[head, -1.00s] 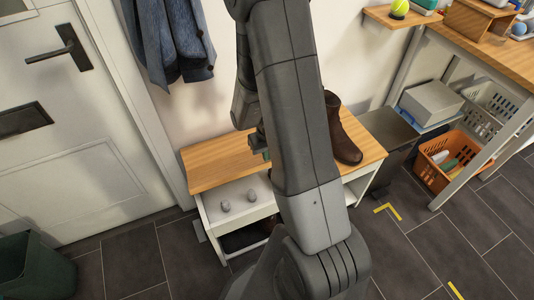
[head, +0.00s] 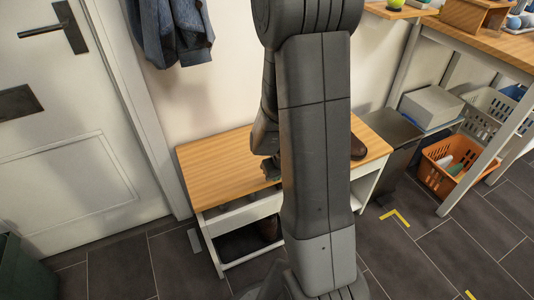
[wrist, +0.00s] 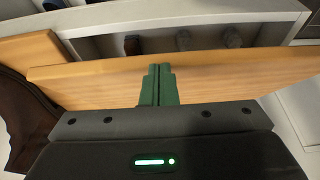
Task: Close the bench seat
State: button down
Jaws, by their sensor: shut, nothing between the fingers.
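The bench (head: 245,212) stands against the wall in the head view, partly hidden by my arm. Its wooden seat (head: 215,165) has an uncovered strip along the front, where the white compartment shows. In the wrist view the seat panel (wrist: 225,75) spans the picture, with its edge out of line with the wooden part at left (wrist: 30,48). Several grey items (wrist: 183,40) show in the compartment beyond that edge. My gripper (wrist: 159,70) has its green fingers shut and empty, over the panel near its edge. I cannot tell whether they touch it.
A dark bin (head: 392,140) and an orange basket (head: 440,168) are to the right. The door (head: 75,120) is at left.

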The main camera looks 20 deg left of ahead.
notch_tip(320, 180, down, 9)
jog(key=s+d+b, duration=0.2)
jog(key=b, duration=0.7)
jog(key=shift+d+f, duration=0.2)
jog(key=shift+s+f, duration=0.15)
jog(key=shift+d, duration=0.1)
jog(key=s+d+p+v, duration=0.1)
jog(key=p+v, duration=0.5)
jog(key=v, duration=0.7)
jog(key=shift+s+d+f, duration=0.3)
jog(key=shift+d, duration=0.2)
jog(key=shift+f, duration=0.1)
